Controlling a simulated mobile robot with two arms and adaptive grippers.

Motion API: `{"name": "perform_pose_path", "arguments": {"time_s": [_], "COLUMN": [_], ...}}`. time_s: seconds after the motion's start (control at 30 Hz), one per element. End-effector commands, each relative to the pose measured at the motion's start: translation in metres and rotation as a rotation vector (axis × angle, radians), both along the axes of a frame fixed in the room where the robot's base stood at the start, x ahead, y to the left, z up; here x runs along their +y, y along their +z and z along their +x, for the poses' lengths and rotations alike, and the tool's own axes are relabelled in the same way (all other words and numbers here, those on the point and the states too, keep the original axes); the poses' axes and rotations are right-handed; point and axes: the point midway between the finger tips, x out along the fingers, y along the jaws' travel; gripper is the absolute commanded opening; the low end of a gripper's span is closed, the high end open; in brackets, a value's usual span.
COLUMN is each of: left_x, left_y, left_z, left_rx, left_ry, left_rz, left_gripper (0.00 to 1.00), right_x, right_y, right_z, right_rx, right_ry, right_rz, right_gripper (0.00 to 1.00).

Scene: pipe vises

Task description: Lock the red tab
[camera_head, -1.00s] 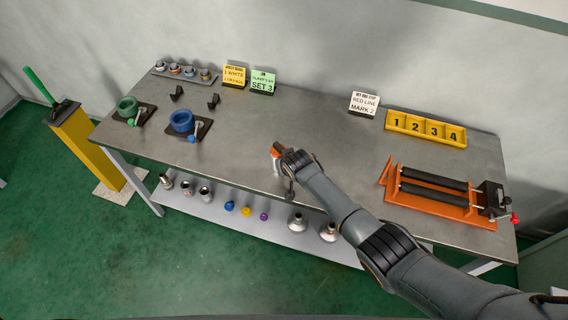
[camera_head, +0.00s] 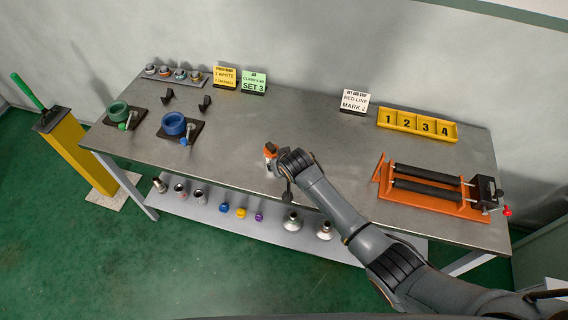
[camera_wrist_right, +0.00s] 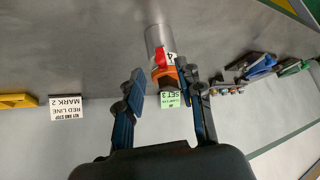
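A grey cylindrical fitting (camera_wrist_right: 158,35) with an orange end piece (camera_wrist_right: 168,77) shows in the right wrist view. The red tab (camera_wrist_right: 160,57) sits on it beside a white patch marked 4. My right gripper (camera_wrist_right: 163,84) is open, its two blue-padded fingers on either side of the orange end. The right finger is close to the orange piece; a clear gap shows on the left. I cannot tell whether anything touches. In the head view the fitting's orange top (camera_head: 270,151) shows at the bench middle, with my right gripper (camera_head: 279,163) partly hiding it. My left gripper is not in view.
The steel bench (camera_head: 320,145) is mostly clear around the fitting. An orange roller stand (camera_head: 430,205) lies right, a yellow numbered tray (camera_head: 417,125) behind it. Blue (camera_head: 174,124) and green (camera_head: 118,110) ring fixtures stand left. A sign (camera_head: 355,102) reads RED LINE MARK 2.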

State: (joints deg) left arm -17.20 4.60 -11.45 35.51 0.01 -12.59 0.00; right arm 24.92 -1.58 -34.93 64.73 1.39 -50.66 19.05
Motion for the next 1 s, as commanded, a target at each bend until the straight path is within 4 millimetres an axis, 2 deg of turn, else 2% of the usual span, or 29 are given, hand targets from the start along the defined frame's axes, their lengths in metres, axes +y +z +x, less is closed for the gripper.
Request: {"name": "perform_pose_path", "arguments": {"time_s": [0.2, 0.43, 0.6, 1.0], "left_x": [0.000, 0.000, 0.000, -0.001], "left_y": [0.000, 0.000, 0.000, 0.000], "left_z": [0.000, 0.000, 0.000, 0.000], "left_rx": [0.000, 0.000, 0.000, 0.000], "left_ry": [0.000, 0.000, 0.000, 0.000], "left_rz": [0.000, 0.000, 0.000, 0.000], "left_gripper": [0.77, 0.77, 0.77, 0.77], "right_x": [-0.006, -0.012, -0.013, -0.013], "right_y": [0.028, 0.050, 0.057, 0.057], "right_z": [-0.021, -0.037, -0.041, -0.042], "right_rx": [-0.001, 0.000, 0.000, 0.001], "right_ry": [0.000, 0.000, 0.000, 0.000], "right_rz": [0.002, 0.000, 0.000, 0.000], "right_gripper": [0.37, 0.37, 0.37, 0.37]}}
